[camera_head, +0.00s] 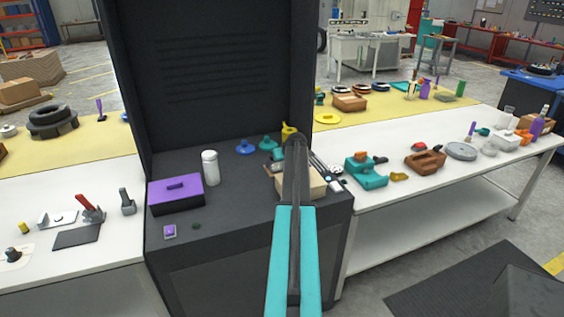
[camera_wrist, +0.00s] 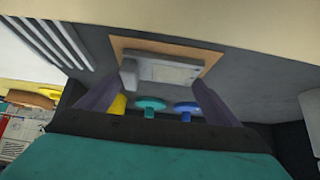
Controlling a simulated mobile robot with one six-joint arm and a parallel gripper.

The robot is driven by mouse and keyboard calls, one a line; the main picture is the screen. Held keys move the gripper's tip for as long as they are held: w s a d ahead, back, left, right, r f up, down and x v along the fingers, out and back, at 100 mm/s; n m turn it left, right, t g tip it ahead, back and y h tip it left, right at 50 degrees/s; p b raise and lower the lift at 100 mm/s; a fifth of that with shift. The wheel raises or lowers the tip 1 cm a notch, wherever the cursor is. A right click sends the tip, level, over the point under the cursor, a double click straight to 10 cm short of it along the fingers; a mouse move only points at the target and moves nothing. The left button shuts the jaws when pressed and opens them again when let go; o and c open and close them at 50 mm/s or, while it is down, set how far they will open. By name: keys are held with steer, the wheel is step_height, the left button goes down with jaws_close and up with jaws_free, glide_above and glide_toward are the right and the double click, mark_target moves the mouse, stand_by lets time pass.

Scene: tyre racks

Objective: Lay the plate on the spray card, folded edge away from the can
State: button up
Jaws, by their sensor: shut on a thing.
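The grey plate (camera_wrist: 172,72) is between the fingers of my gripper (camera_wrist: 158,88) in the wrist view. A raised part, seemingly its folded edge, is at its left end there. The brown spray card (camera_wrist: 205,57) shows around and behind the plate; I cannot tell whether they touch. The white can (camera_head: 210,168) stands upright on the counter, left of my gripper.
A tan block (camera_head: 312,184) sits at the counter's front right. A purple box (camera_head: 176,194) is left of the can. Blue (camera_head: 245,147), teal (camera_head: 269,143) and yellow (camera_head: 288,131) pieces are at the back. The counter's front middle is mostly clear.

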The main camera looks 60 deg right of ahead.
steer(key=o, duration=1.3)
steer(key=shift+r, duration=0.2)
steer(key=shift+s+a+r, duration=0.35)
steer(key=shift+s, duration=0.05)
steer(key=b+v, duration=0.2)
steer(key=v, duration=0.8)
steer(key=shift+s+r, duration=0.15)
steer(key=shift+r, duration=0.2)
steer(key=shift+r, duration=0.1)
